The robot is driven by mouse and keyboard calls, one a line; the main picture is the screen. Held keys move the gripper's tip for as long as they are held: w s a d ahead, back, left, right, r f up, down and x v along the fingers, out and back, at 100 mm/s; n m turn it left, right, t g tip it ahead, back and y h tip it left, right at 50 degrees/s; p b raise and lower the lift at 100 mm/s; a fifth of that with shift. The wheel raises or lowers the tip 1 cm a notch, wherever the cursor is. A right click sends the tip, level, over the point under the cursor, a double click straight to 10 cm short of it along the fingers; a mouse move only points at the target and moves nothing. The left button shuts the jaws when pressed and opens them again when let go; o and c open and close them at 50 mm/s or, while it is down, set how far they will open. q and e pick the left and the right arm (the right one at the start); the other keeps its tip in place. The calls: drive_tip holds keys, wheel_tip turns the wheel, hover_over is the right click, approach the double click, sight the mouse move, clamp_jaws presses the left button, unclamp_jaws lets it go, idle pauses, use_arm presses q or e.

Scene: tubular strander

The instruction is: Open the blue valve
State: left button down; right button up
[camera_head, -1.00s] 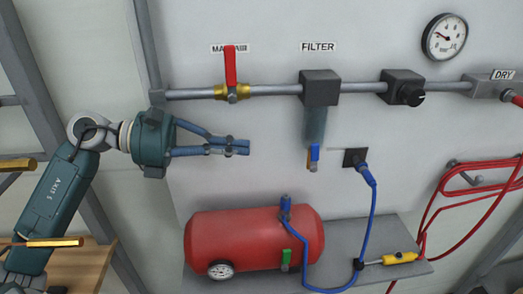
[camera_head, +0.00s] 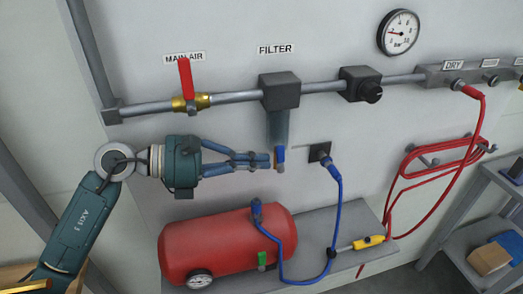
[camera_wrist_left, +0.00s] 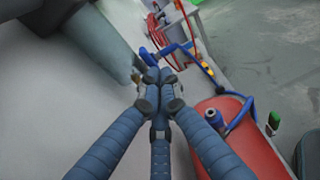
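The blue valve (camera_head: 280,154) is a small blue handle on a brass-coloured outlet under the filter (camera_head: 279,92). My right gripper is out of view.
A red main-air lever (camera_head: 186,79) stands upright on the pipe at left. A red tank (camera_head: 220,243) with a green handle (camera_head: 262,260) sits below on a grey shelf (camera_head: 322,226). A blue hose (camera_head: 338,205) hangs right of the valve. Red hose (camera_head: 440,160) hangs farther right.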

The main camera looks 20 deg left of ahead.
use_arm(q)
drive_tip(key=shift+w+d, duration=0.35)
drive_tip(key=shift+d, duration=0.05)
drive_tip(key=shift+w+d+r+b, duration=0.2)
drive_tip(key=shift+d+r+b, duration=0.1)
drive_tip(key=shift+d+b, duration=0.1)
